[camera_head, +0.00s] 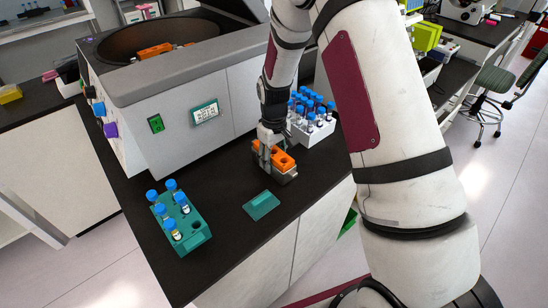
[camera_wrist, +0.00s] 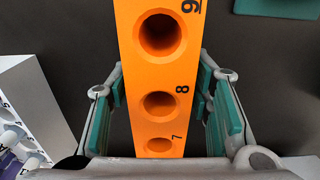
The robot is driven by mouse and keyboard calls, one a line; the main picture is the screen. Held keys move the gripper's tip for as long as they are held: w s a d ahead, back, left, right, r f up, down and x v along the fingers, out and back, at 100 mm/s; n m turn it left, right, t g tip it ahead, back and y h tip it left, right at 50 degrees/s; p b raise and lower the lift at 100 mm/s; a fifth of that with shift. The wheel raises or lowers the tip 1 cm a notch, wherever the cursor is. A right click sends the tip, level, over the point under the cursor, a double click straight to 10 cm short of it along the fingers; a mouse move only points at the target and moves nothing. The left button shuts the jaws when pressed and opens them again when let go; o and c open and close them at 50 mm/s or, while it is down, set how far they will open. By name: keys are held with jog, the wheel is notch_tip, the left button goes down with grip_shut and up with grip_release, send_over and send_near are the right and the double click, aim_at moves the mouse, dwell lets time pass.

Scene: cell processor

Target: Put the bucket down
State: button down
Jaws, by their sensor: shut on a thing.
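The bucket (camera_head: 285,161) is an orange block with round holes and a grey lower part. In the head view it is at the middle of the black bench top, in front of the centrifuge. My gripper (camera_head: 266,148) points down and is shut on it. In the wrist view the bucket (camera_wrist: 158,75) runs between the teal finger pads of my gripper (camera_wrist: 160,92). Its holes look empty, with 7, 8 and 9 marked beside them. It is low over the bench or touching it; I cannot tell which. Its underside is hidden.
The grey centrifuge (camera_head: 165,85) stands open behind, with another orange bucket (camera_head: 155,50) inside. A white rack (camera_head: 314,131) of blue-capped tubes stands close at the right. A teal tube rack (camera_head: 187,238) is front left. A flat teal piece (camera_head: 261,205) lies in front.

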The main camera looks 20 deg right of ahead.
jog(key=shift+f, duration=0.1)
jog(key=c, duration=0.8)
grip_release()
notch_tip(320, 180, up, 13)
jog(key=b, duration=0.2)
jog(key=s+r+m+t, duration=0.2)
jog(key=s+r+t, duration=0.1)
jog(key=s+r, duration=1.05)
jog(key=s+r+m+t, duration=0.1)
jog(key=s+r, duration=0.1)
jog(key=s, duration=0.2)
jog(key=s+r, duration=0.2)
jog(key=s, duration=0.2)
jog(key=s+r+m+t, duration=0.1)
jog(key=s+r, duration=0.1)
jog(key=s, duration=0.2)
jog(key=shift+s+m+t, duration=0.3)
jog(key=shift+s, duration=0.05)
